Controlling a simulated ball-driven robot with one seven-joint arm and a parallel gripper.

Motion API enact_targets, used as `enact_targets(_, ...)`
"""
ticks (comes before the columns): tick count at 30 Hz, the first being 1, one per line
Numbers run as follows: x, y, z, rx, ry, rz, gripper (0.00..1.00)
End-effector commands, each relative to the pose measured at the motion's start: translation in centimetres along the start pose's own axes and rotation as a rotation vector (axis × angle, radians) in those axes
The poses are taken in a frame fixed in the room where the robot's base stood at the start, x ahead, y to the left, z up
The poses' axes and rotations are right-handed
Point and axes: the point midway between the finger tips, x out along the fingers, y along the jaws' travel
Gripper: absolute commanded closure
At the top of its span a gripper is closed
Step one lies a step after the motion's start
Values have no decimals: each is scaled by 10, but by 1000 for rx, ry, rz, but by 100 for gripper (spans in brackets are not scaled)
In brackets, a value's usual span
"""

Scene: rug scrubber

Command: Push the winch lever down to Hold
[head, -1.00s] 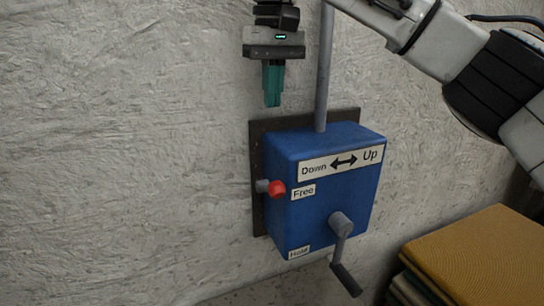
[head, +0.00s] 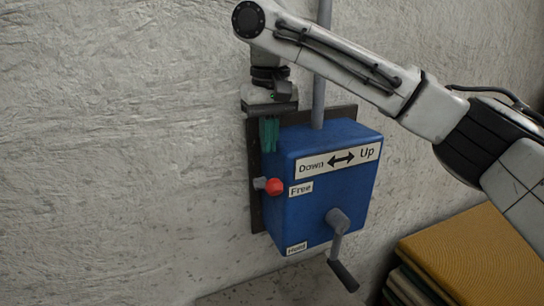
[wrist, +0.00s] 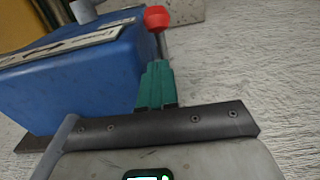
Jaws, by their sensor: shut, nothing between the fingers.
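The blue winch box (head: 335,185) is mounted on a dark plate on the wall. Its lever, a grey stub with a red knob (head: 274,187), sticks out on the box's left side, level with the "Free" label (head: 301,189). The "Hold" label (head: 297,248) is lower on the same edge. My gripper (head: 269,148) is shut and empty, pointing down above the red knob with a small gap. In the wrist view the teal fingers (wrist: 155,72) are together, and the red knob (wrist: 157,17) is just beyond their tips.
A crank handle (head: 341,255) hangs from the box's front. A grey pipe (head: 320,95) rises from the box top. A stack of folded rugs (head: 478,260) lies at lower right. The wall left of the box is clear.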

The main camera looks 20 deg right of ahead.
Motion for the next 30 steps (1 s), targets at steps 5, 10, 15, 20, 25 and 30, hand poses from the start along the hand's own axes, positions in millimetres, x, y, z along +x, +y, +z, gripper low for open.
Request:
enact_targets(5,18,0,13,-2,-1,1,100)
enact_targets(10,30,-2,21,-1,0,0,100)
enact_targets(15,35,-2,24,-1,-1,0,100)
enact_targets(20,36,-2,24,0,-1,0,100)
enact_targets(25,36,-2,24,0,2,0,100)
enact_targets(30,40,-2,20,-1,40,-1,100)
